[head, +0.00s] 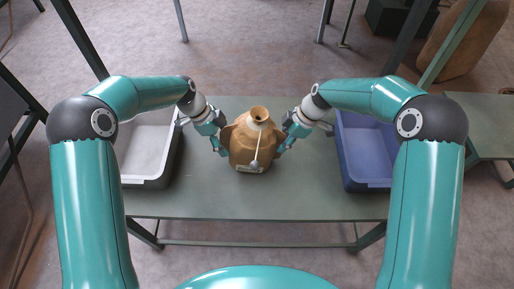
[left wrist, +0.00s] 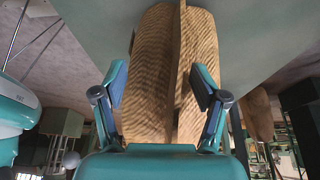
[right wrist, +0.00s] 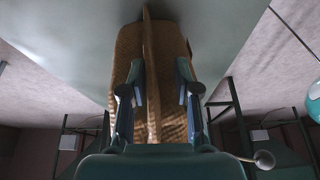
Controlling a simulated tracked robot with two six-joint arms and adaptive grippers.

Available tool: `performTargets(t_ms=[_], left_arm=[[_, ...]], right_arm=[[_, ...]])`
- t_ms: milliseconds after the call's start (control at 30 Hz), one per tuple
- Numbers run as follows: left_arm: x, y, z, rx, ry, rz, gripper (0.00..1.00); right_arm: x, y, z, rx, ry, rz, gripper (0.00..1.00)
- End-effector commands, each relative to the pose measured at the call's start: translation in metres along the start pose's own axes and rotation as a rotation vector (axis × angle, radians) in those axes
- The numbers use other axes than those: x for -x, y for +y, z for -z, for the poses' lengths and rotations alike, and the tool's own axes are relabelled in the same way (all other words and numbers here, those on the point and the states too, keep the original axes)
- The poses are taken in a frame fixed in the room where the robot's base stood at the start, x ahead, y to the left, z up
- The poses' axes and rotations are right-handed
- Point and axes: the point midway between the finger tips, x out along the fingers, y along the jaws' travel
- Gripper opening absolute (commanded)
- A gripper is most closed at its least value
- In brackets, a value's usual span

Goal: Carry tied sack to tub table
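The tied sack (head: 252,150), tan with a gathered neck and a pale cord ending in a small ball, stands upright on the grey-green table (head: 250,205). My left gripper (head: 223,143) is at its left side. In the left wrist view its fingers (left wrist: 160,88) are spread wide around the sack's side seam (left wrist: 180,70), apart from it. My right gripper (head: 283,141) is at the right side. In the right wrist view its fingers (right wrist: 160,88) are parted less widely, on both sides of another seam (right wrist: 149,60); contact there is unclear. The sack's underside is hidden.
A white-grey tub (head: 148,150) stands on the table left of the sack, and a blue tub (head: 362,150) stands right of it. Both are close to my arms. The table's front strip is clear. Another table (head: 485,130) is at the far right, near a large brown sack (head: 455,45).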

Motion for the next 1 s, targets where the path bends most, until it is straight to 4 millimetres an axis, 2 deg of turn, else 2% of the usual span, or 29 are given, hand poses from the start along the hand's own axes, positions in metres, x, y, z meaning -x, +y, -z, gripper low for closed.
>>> performTargets(t_ms=[100, 300, 667, 900, 1000], left_arm=[[0.019, -0.001, -0.001, 0.000, -0.001, 0.003, 0.71], [0.040, -0.001, -0.004, 0.004, -0.004, 0.002, 0.71], [0.044, 0.000, -0.006, 0.005, -0.006, 0.000, 0.71], [0.044, -0.001, -0.006, 0.006, -0.007, 0.000, 0.71], [0.044, -0.001, -0.006, 0.006, -0.007, 0.000, 0.71]], right_arm=[[0.002, 0.001, 0.001, 0.001, 0.001, -0.004, 0.31], [0.003, 0.002, -0.001, -0.001, -0.001, -0.005, 0.31], [0.003, 0.002, -0.002, -0.002, -0.001, -0.006, 0.31], [0.003, 0.002, -0.002, -0.002, -0.002, -0.007, 0.72], [0.003, 0.002, -0.002, -0.002, -0.002, -0.007, 0.74]])
